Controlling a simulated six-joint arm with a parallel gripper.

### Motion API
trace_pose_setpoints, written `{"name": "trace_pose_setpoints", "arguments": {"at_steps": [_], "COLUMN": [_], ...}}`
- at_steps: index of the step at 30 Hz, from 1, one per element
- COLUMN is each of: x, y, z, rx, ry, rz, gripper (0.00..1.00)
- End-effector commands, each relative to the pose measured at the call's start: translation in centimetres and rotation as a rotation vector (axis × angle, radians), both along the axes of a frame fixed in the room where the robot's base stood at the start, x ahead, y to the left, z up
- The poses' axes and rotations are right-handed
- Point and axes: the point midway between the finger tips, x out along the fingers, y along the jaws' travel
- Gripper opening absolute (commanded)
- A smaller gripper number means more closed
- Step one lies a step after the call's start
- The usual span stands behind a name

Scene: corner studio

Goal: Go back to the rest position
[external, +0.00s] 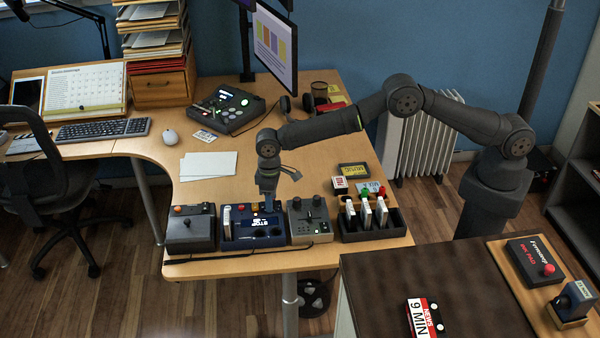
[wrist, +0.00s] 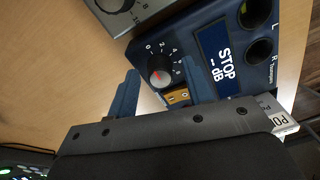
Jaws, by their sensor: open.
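My gripper (external: 268,192) points down just above the blue device (external: 238,240) on the wooden desk. In the wrist view its two blue fingers (wrist: 162,88) are apart, with nothing held between them. I cannot tell whether a finger touches the device. The device's display (wrist: 218,58) reads "STOP" and "dB", and two round dark holes (wrist: 258,30) lie beside it. A small orange-and-white part (wrist: 178,97) sits near the right finger.
A dark grey box (external: 190,232) stands left of the blue device and a grey knobbed unit (external: 309,222) right of it. A black rack (external: 392,228) holds several white cards. White paper (external: 208,166) and a black console (external: 228,108) lie behind. A monitor (external: 275,45) stands near my arm.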

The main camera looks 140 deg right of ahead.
Motion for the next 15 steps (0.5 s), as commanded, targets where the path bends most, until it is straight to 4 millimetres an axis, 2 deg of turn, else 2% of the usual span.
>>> {"name": "trace_pose_setpoints", "arguments": {"at_steps": [15], "x": [0.0], "y": [0.04], "z": [0.02], "rx": [0.0], "ry": [0.0], "rz": [-0.416], "gripper": [0.47]}}
